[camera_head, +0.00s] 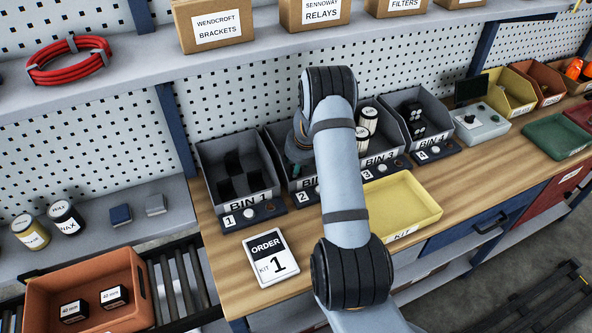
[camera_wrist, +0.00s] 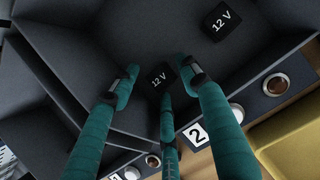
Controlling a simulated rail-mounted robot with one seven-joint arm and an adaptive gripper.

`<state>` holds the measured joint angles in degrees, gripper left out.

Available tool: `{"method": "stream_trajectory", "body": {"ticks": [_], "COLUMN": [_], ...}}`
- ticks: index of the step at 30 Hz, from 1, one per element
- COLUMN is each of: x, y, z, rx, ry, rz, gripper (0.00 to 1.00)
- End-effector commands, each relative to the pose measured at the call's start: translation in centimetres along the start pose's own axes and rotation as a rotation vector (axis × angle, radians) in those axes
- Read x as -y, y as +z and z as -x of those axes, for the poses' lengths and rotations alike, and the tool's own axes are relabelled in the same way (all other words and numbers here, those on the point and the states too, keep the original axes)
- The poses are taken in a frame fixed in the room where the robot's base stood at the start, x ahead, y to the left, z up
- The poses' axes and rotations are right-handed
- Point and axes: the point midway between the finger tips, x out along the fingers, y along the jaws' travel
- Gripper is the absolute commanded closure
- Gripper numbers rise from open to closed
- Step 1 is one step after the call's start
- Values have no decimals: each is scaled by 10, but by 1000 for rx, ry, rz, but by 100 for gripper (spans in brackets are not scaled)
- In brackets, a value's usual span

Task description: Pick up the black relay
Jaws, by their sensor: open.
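A black relay marked 12 V (camera_wrist: 156,78) lies in bin 2, between the fingertips of my gripper (camera_wrist: 160,82) in the wrist view. The teal fingers are spread around it; I cannot tell whether any touches it. A second black 12 V relay (camera_wrist: 226,20) lies deeper in the same bin, apart from the fingers. In the head view, my gripper (camera_head: 299,152) is over bin 2 (camera_head: 304,183), and my arm hides much of that bin's inside.
Bin 1 (camera_head: 240,198) with dark blocks stands to the left, bin 3 (camera_head: 393,163) with white-and-black cans to the right. A yellow kit tray (camera_head: 425,195) lies in front on the wooden bench.

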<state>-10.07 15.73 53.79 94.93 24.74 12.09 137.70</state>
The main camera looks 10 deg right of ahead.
Motion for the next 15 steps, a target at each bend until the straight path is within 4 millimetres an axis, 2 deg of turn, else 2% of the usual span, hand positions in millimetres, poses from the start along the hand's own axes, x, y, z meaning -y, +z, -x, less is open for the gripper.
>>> {"method": "stream_trajectory", "body": {"ticks": [2, 15], "x": [0, 0], "y": [0, 0], "z": [0, 0], "rx": [0, 0], "ry": [0, 0], "rz": [0, 0], "gripper": [55, 80]}}
